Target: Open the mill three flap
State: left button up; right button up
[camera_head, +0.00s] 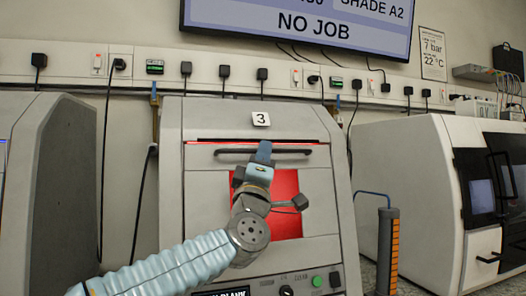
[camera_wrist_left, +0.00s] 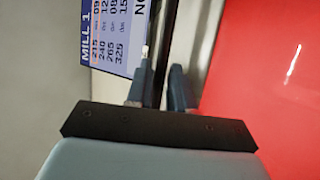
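Mill three (camera_head: 172,200) stands in the middle of the head view, marked with a "3" label (camera_head: 261,119). Its front flap (camera_head: 205,178) has a dark horizontal bar handle (camera_head: 300,152) near the top and a glowing red window (camera_head: 287,185). The flap looks shut or nearly so. My left arm reaches up from the lower left. My left gripper (camera_head: 264,150) is at the middle of the handle. In the left wrist view its two fingers (camera_wrist_left: 162,90) are close together, with the dark bar running between them; they appear shut on it. My right gripper is out of view.
A grey machine (camera_head: 60,170) stands at left and a white machine (camera_head: 415,190) at right. A dark cylinder with orange marks (camera_head: 388,250) stands beside mill three. Buttons (camera_head: 318,281) sit below the flap. A wall screen (camera_head: 300,25) hangs above.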

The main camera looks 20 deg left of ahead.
pick_arm(q)
grip_shut()
jog(key=shift+f, duration=0.1)
dwell(1.3)
